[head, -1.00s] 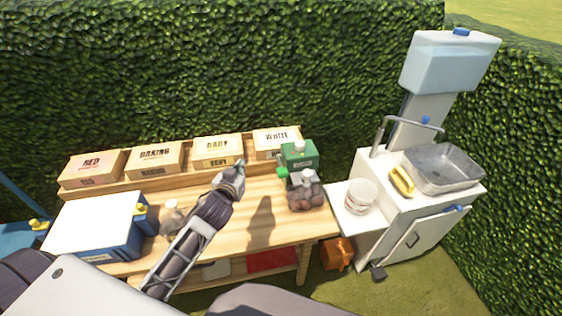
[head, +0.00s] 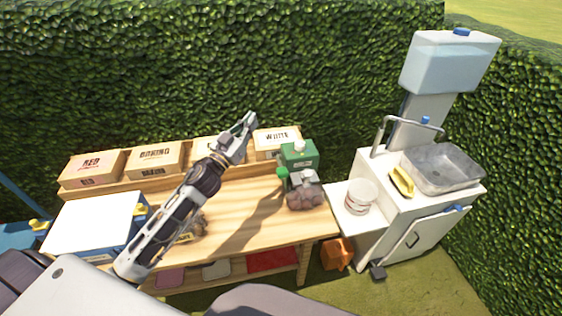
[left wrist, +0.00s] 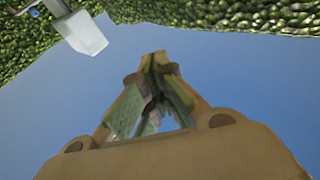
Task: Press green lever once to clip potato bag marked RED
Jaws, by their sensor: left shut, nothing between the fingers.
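The green clipping machine (head: 298,156) stands at the right end of the wooden table. A round green knob (head: 282,172), which looks like its lever end, sticks out on its left side. A brown potato bag (head: 306,196) sits at the front of the machine; no RED mark is readable on it. My left gripper (head: 251,119) is shut and empty, raised up and left of the machine and apart from it. In the left wrist view the fingers (left wrist: 158,62) come together at the tips. My right gripper is not in view.
Wooden boxes marked RED (head: 91,166), BAKING (head: 155,158) and WHITE (head: 277,138) line the table's back; my arm partly hides another. A blue box with white top (head: 95,218) stands at left. A white sink unit (head: 420,190) is at right.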

